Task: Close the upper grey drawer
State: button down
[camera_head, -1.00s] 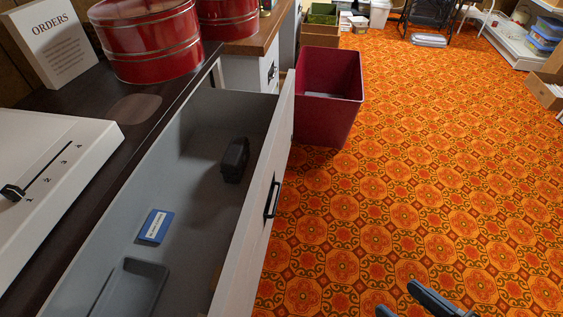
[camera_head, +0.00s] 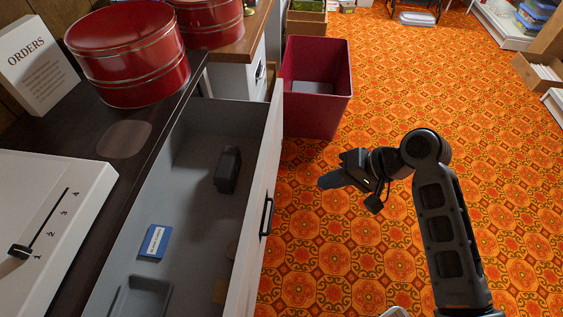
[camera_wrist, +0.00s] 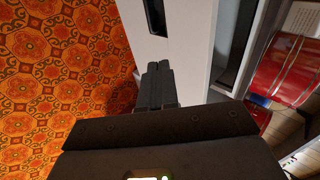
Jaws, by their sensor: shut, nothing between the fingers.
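The upper grey drawer (camera_head: 203,140) stands open in the head view, with its interior showing. Its front panel (camera_head: 258,215) faces the floor on the right and carries a black handle (camera_head: 267,216). My gripper (camera_head: 324,182) is to the right of the handle, apart from it, with its fingers pointing left toward the drawer front. In the wrist view my gripper (camera_wrist: 158,68) is shut and empty, its fingertips near the pale drawer front (camera_wrist: 190,35). The dark handle also shows in the wrist view (camera_wrist: 154,14), beyond the fingertips. I cannot tell whether the fingers touch the panel.
The drawer holds a dark object (camera_head: 228,170), a blue card (camera_head: 155,242) and a grey tray (camera_head: 143,300). A dark red bin (camera_head: 318,110) stands beyond the drawer. Patterned floor at right is clear.

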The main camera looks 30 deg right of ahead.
notch_tip(320, 180, up, 3)
jog(key=w+y, duration=0.1)
jog(key=w, duration=0.1)
send_near(264, 182)
notch_tip(264, 182, down, 4)
jog(key=w+a, duration=0.2)
jog(key=shift+w+a+g, duration=0.15)
jog(key=shift+a+g, duration=0.15)
jog(key=shift+w+a, duration=0.3)
jog(key=shift+a, duration=0.05)
jog(key=w+a+b, duration=0.1)
jog(key=w+a, duration=0.7)
jog(key=a, duration=0.3)
jog(key=w+a+b, duration=0.2)
jog(key=w+a, duration=0.7)
jog(key=a, duration=0.2)
jog(key=shift+a+r, duration=0.15)
jog(key=shift+a, duration=0.25)
jog(key=shift+a+r, duration=0.1)
